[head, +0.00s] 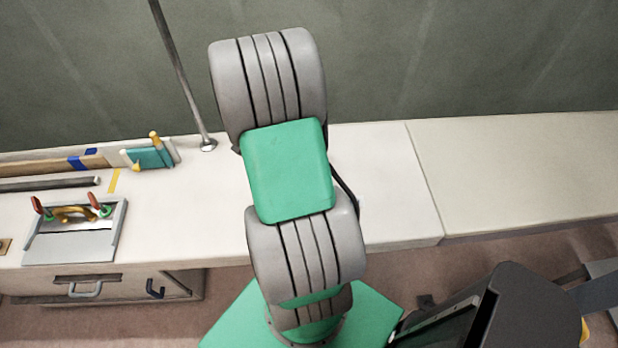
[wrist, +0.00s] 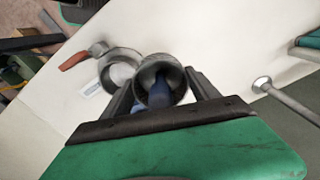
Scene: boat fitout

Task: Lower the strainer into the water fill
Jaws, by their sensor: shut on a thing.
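In the wrist view my gripper (wrist: 160,88) is shut on a grey, round, open-ended piece, which I take for the strainer (wrist: 158,70). Its dark inside shows, with something blue in it. Just left of it a grey ring, which looks like the water fill (wrist: 108,72), sits on the white surface. A red lever (wrist: 74,61) sticks out to its left, and a small white label (wrist: 90,88) lies beside it. The strainer partly overlaps the ring in this picture; I cannot tell the height between them. In the head view my arm hides the gripper, strainer and fill.
The white bench top (head: 386,190) is clear right of my arm. A metal post (head: 185,80) rises at its back edge; its foot also shows in the wrist view (wrist: 263,84). On the left are a grey tray with red-handled tools (head: 75,245) and a teal block (head: 150,157).

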